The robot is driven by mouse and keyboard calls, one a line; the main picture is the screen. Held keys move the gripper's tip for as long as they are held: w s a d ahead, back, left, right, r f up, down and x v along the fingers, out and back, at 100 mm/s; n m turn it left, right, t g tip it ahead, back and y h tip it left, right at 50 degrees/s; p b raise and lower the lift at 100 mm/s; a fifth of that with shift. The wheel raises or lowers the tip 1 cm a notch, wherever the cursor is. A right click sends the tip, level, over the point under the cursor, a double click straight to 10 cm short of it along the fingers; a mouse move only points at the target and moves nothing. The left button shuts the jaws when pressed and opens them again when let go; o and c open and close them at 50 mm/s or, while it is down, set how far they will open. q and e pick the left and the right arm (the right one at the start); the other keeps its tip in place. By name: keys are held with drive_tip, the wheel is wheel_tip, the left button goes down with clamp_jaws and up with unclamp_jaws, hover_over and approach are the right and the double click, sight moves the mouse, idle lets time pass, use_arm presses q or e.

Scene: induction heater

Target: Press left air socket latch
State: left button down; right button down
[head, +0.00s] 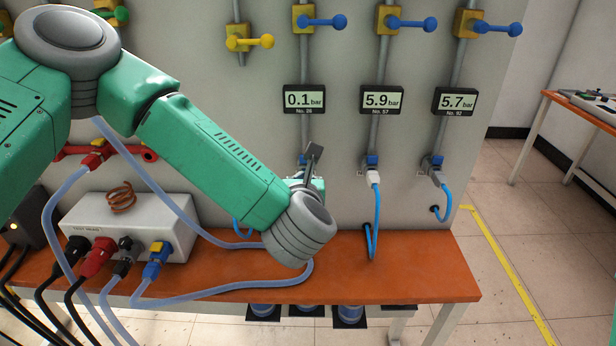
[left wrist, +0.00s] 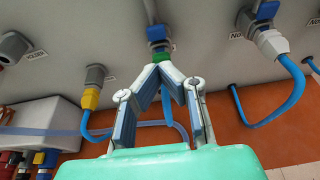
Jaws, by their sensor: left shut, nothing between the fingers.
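The left air socket is below the 0.1 bar display, mostly hidden by my left gripper (head: 312,160) in the head view. In the left wrist view its blue latch (left wrist: 157,33) shows straight ahead, with a green plug collar (left wrist: 161,57) below it. My left gripper (left wrist: 163,68) is shut and empty, its fingertips meeting in a point just in front of that collar, below the latch. Whether the tips touch it, I cannot tell. My right gripper is in neither view.
The middle socket with white plug (head: 373,177) and the right socket (head: 432,165) have blue hoses. A heater box (head: 130,220) with cables stands on the orange bench (head: 420,275). A yellow plug (left wrist: 90,97) is left of my gripper. A hose crosses below my arm.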

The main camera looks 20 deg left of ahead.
use_arm(q)
drive_tip(key=shift+v, duration=2.8)
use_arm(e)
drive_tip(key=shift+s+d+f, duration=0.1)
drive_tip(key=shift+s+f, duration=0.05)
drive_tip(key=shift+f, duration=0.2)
